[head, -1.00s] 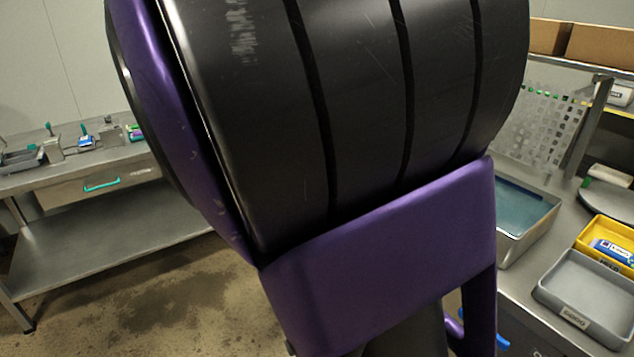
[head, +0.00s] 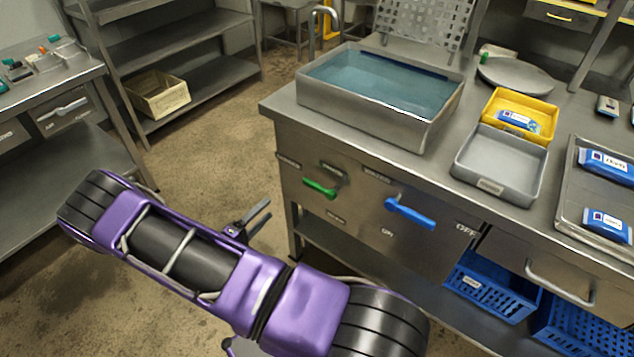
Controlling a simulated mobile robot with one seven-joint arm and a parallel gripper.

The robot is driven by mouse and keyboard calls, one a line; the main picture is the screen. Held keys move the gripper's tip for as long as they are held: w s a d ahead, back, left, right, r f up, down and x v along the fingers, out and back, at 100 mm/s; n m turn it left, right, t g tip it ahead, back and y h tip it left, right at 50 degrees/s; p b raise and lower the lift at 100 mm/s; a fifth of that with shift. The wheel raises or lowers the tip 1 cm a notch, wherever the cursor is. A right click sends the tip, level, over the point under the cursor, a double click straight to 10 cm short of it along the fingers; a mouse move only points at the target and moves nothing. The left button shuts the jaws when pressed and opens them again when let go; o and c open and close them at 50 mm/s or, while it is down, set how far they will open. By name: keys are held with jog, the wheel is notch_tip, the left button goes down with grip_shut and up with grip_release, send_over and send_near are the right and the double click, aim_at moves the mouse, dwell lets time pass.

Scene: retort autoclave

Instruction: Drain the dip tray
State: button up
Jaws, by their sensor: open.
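The dip tray (head: 370,118), a deep steel tub, stands on the left end of the steel bench and holds blue-green liquid. On the bench front below it are a green lever handle (head: 319,187) and a blue lever handle (head: 410,213). Both point right, tilted slightly down. "ON" is marked below the blue lever and "OFF" to its right; the labels near the green lever are too small to read. My gripper (head: 262,216) is open and appears empty, low over the floor, left of the bench and apart from both levers. My purple arm partly hides its base.
A grey bin (head: 500,165), a yellow bin (head: 522,117) and a metal tray (head: 575,235) with blue packets stand to the right on the bench. Blue crates (head: 490,290) sit below. A shelf rack (head: 180,70) is behind.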

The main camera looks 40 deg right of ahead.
aim_at(311, 186)
jog(key=shift+g+h, duration=0.3)
jog(key=s+x, duration=0.1)
jog(key=x, duration=0.5)
jog(key=s+f+x, duration=0.1)
jog(key=x, duration=0.5)
jog(key=s+d+f+b+x, duration=0.1)
jog(key=x, duration=0.5)
jog(key=shift+a, duration=0.1)
grip_shut()
dwell(0.6)
